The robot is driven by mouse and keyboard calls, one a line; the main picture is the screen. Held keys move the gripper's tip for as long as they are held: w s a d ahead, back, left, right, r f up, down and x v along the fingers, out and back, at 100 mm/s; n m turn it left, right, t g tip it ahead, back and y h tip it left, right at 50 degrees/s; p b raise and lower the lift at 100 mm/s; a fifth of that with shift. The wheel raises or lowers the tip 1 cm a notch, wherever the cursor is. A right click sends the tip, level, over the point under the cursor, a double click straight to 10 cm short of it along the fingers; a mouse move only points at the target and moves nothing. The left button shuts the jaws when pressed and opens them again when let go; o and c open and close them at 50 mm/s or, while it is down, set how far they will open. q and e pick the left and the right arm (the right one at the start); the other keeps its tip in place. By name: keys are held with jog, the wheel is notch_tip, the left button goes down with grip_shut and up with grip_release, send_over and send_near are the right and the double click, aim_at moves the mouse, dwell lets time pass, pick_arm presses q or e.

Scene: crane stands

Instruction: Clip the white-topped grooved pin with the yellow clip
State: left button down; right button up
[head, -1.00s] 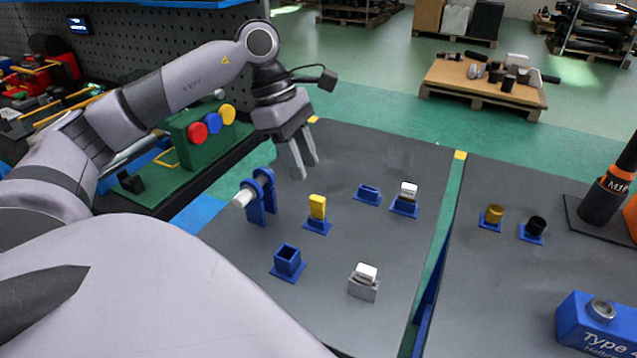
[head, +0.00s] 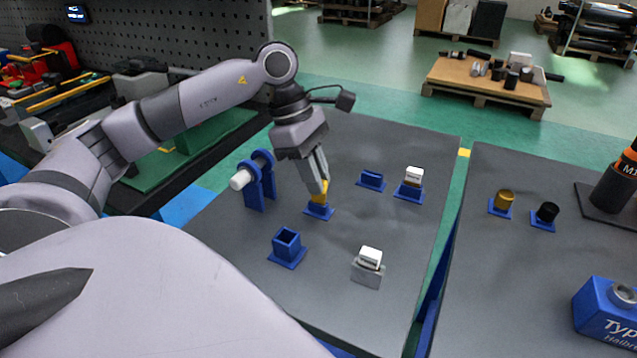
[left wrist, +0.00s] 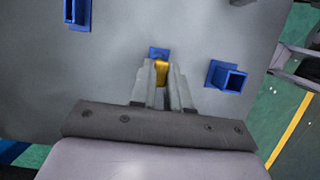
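The yellow clip (head: 320,194) stands upright on its blue base (head: 319,212) near the middle of the left table. My left gripper (head: 321,186) is over it, with fingers pointing down on either side of the clip. In the left wrist view the clip (left wrist: 161,72) sits between the two fingertips; I cannot tell whether they touch it. A white-ended pin (head: 241,179) lies level in a blue two-ring bracket (head: 256,190), left of the clip. White-topped pieces stand in a blue holder (head: 408,193) and a grey block (head: 366,275). My right gripper is not in view.
An empty blue square socket (head: 286,247) stands in front of the clip, and a low blue holder (head: 371,181) behind it to the right. The right table holds a gold piece (head: 504,200), a black piece (head: 546,213) and a blue box (head: 607,318).

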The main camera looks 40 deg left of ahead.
pick_arm(q)
jog(key=shift+r+p, duration=2.05)
jog(key=shift+r, duration=0.55)
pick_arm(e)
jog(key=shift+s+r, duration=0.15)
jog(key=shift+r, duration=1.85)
